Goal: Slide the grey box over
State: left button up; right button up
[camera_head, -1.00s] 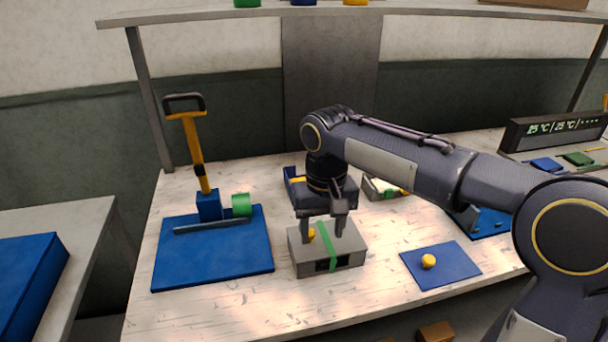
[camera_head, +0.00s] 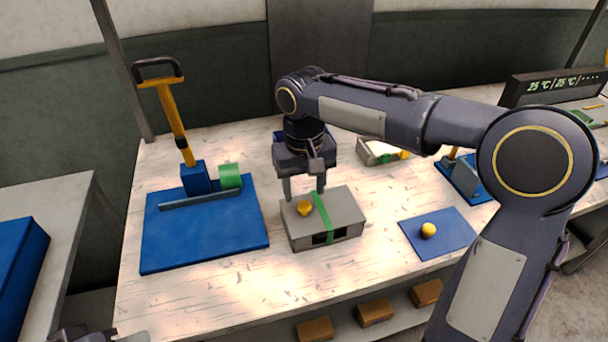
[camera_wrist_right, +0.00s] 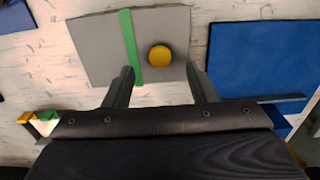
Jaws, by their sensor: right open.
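The grey box (camera_head: 346,208) stands on the pale workbench, with a green band (camera_head: 321,217) across it and a yellow knob (camera_head: 305,208) on top. My right gripper (camera_head: 304,195) is open and empty at the box's far side, behind the knob, fingers pointing down. In the right wrist view, the box (camera_wrist_right: 95,45) and knob (camera_wrist_right: 159,56) lie just beyond the spread fingers (camera_wrist_right: 160,72). I cannot tell whether the fingertips touch the box. Only a bit of what looks like my left gripper (camera_head: 85,334) shows at the bottom left edge.
A blue mat (camera_head: 440,243) with a yellow knob is to the right. Another light box (camera_head: 378,151) stands behind. The bench front is clear.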

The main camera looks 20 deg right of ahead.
aim_at(304, 204)
jog(key=shift+f, duration=2.25)
jog(key=c, duration=1.1)
